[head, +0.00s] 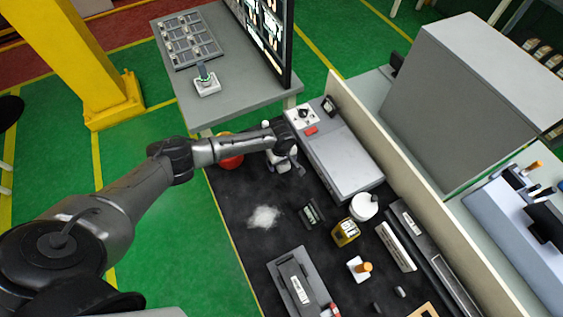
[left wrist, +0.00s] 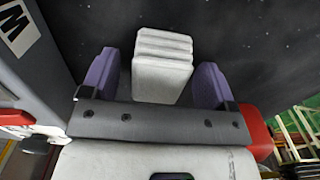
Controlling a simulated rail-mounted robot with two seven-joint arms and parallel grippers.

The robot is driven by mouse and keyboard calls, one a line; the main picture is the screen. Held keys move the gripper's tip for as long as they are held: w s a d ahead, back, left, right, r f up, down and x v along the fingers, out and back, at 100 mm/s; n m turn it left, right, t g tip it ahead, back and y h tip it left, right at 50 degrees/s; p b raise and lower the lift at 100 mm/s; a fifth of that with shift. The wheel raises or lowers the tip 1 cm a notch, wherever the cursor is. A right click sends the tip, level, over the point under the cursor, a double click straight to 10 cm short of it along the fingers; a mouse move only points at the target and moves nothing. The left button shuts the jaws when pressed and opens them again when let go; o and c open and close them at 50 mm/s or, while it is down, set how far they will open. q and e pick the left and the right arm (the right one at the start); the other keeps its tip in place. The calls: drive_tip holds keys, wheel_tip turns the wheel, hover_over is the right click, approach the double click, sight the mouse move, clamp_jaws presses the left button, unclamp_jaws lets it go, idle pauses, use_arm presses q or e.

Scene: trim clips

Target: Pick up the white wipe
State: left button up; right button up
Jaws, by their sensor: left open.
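The white wipe (left wrist: 163,62) is a folded, layered white block on the dark mat in the left wrist view. My left gripper (left wrist: 157,72) is open, with one purple finger on each side of the wipe. In the head view my left gripper (head: 287,163) is low over the far left part of the mat, beside the grey machine. The wipe is mostly hidden by the gripper there. My right gripper is not in view.
A long grey machine (head: 345,160) stands close right of the left gripper. A white powdery patch (head: 264,217) lies on the dark mat (head: 232,190). A yellow block (head: 346,232) and white round container (head: 363,206) stand nearer.

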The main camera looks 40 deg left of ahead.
use_arm(q)
drive_tip(key=shift+c, duration=0.3)
drive_tip(key=c, duration=0.9)
drive_tip(key=shift+c, duration=0.2)
drive_tip(key=shift+r, duration=0.1)
wheel_tip(320, 180, up, 4)
drive_tip(key=shift+r, duration=0.1)
drive_tip(key=w+d+r, duration=0.4)
drive_tip(key=d+r, duration=0.2)
drive_tip(key=d, duration=0.4)
drive_tip(key=shift+w+d+r+b, duration=0.3)
drive_tip(key=shift+w+d, duration=0.05)
drive_tip(key=shift+w, duration=0.05)
